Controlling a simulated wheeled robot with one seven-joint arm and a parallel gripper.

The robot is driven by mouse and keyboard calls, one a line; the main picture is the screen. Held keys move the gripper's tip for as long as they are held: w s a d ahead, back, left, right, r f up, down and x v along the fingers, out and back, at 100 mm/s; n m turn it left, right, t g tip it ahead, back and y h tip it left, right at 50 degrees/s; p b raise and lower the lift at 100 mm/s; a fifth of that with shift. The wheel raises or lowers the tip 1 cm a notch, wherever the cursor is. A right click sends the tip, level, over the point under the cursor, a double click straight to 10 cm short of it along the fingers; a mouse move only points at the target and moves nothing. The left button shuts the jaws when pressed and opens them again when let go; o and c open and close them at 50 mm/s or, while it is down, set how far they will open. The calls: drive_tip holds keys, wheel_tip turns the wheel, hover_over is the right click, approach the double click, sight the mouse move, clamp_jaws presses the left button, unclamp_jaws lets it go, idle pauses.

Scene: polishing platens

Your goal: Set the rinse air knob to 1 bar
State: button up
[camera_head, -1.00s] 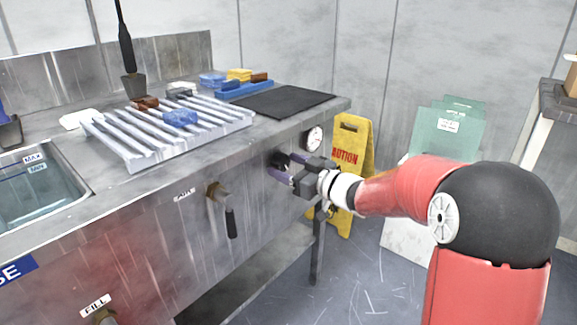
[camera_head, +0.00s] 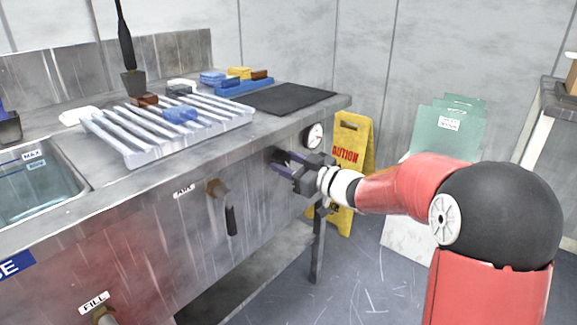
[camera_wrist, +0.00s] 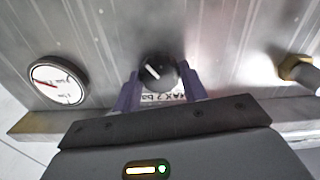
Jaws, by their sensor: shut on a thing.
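The black rinse air knob (camera_wrist: 158,74) with a white pointer line is on the bench's metal front panel. In the wrist view its pointer slants toward the upper left. My gripper (camera_wrist: 160,88) is shut on the knob, one purple finger on each side. In the head view my gripper (camera_head: 283,162) is at the panel and mostly hides the knob. The round pressure gauge (camera_wrist: 60,81) is left of the knob in the wrist view, with a red needle; its numbers are too small to read. A label under the knob reads partly "MAX 2 ba".
A brass air valve (camera_head: 217,189) with a black lever sticks out of the panel, left of my gripper. A yellow caution sign (camera_head: 352,150) stands behind my forearm. The slotted rack (camera_head: 130,150) and black mat (camera_head: 280,99) lie on the bench top. Green panels (camera_head: 448,130) lean at the wall.

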drive_tip(key=n+b, duration=0.1)
drive_tip(key=n, duration=0.1)
drive_tip(key=n+b, duration=0.3)
drive_tip(key=b, duration=0.1)
drive_tip(key=shift+f+n, duration=0.25)
drive_tip(key=shift+n, duration=0.15)
drive_tip(key=n+b, duration=0.5)
drive_tip(key=n, duration=0.1)
drive_tip(key=shift+b, duration=0.35)
drive_tip(key=n+b, duration=0.3)
drive_tip(key=n, duration=0.2)
drive_tip(key=shift+r+n+b, duration=0.15)
drive_tip(key=shift+n+b, duration=0.15)
drive_tip(key=shift+n, duration=0.1)
drive_tip(key=n, duration=0.5)
drive_tip(key=shift+r, duration=0.15)
drive_tip(key=o, duration=1)
drive_tip(key=shift+c, duration=0.2)
drive_tip(key=v, duration=0.7)
drive_tip(key=shift+s+d, duration=0.25)
drive_tip(key=shift+d, duration=0.1)
